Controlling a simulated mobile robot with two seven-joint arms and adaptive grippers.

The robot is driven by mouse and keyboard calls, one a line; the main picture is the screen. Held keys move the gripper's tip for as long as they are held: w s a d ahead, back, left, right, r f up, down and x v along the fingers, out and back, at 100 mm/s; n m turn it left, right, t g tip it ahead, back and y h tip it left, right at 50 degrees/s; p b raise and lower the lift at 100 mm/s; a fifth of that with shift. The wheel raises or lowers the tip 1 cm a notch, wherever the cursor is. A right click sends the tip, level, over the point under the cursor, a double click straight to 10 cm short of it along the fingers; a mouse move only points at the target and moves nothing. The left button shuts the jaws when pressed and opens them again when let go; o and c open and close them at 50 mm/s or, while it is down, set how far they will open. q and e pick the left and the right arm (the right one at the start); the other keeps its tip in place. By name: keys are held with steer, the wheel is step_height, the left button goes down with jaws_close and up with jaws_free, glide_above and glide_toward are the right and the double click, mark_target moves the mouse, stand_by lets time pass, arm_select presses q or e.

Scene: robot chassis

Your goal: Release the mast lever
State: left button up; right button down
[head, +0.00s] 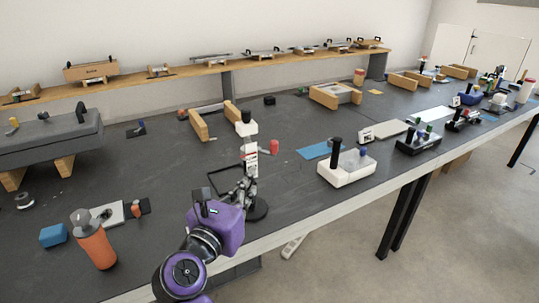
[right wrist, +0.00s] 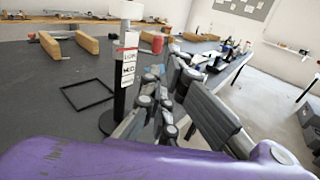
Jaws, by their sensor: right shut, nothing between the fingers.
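The mast (head: 247,155) stands upright on a round black base (head: 257,209) near the table's front edge. It has a white top with a black knob, and a white and red label plate on its post. The mast also shows left of the fingers in the right wrist view (right wrist: 126,62). A red knob (head: 274,147) shows to the right of the post; its link to the mast is not clear. My right gripper (head: 246,186) is shut and empty, close in front of the lower post, partly covering it. I cannot tell whether it touches. My left gripper is out of view.
A white box with levers (head: 346,168) stands to the right, an orange bottle (head: 94,240) to the left. Wooden blocks (head: 198,125) lie behind. Bare dark tabletop lies between them.

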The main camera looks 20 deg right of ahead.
mark_target(275, 147)
steer(key=p+x, duration=0.3)
steer(key=x, duration=1)
steer(key=shift+r, duration=0.1)
steer(key=shift+w+d, duration=0.3)
steer(key=shift+w, duration=0.1)
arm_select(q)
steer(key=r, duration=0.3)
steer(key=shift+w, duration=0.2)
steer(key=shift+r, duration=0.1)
arm_select(e)
steer(key=shift+d+y+p, duration=0.25)
steer(key=shift+y+p, duration=0.05)
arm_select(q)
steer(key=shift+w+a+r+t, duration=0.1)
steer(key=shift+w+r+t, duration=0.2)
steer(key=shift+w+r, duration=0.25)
arm_select(e)
steer(key=shift+n+t, duration=0.4)
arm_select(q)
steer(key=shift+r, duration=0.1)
arm_select(e)
steer(key=shift+d+y, duration=0.1)
steer(key=shift+y, duration=0.3)
